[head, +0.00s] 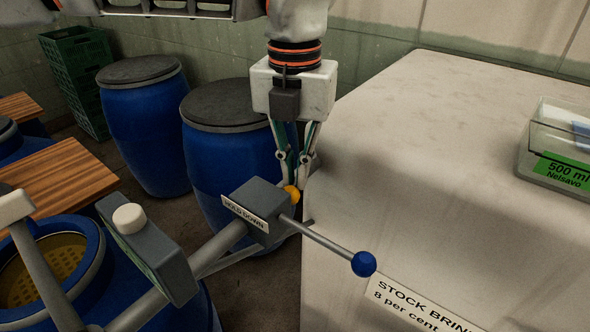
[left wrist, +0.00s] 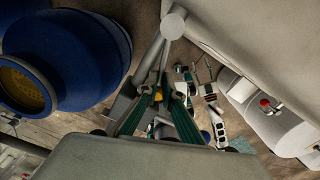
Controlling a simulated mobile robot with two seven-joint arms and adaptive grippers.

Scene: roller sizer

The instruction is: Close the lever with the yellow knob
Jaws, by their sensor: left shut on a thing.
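The yellow knob (head: 291,193) shows behind the grey box labelled HOLD DOWN (head: 255,207). Its lever is mostly hidden by the box and my fingers. My left gripper (head: 294,178) reaches down from above with its fingertips at the knob, and it is shut on it. In the left wrist view the yellow knob (left wrist: 158,96) sits between the two green-sided fingers (left wrist: 160,93). A second lever with a blue ball knob (head: 363,263) sticks out from the box toward the lower right. My right gripper is in neither view.
A large pale block (head: 400,150) labelled STOCK BRINE stands close to the right of my gripper, with a clear container (head: 545,125) on it. Blue barrels (head: 150,130) stand behind and left. A grey box with a white button (head: 130,218) is at the lower left.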

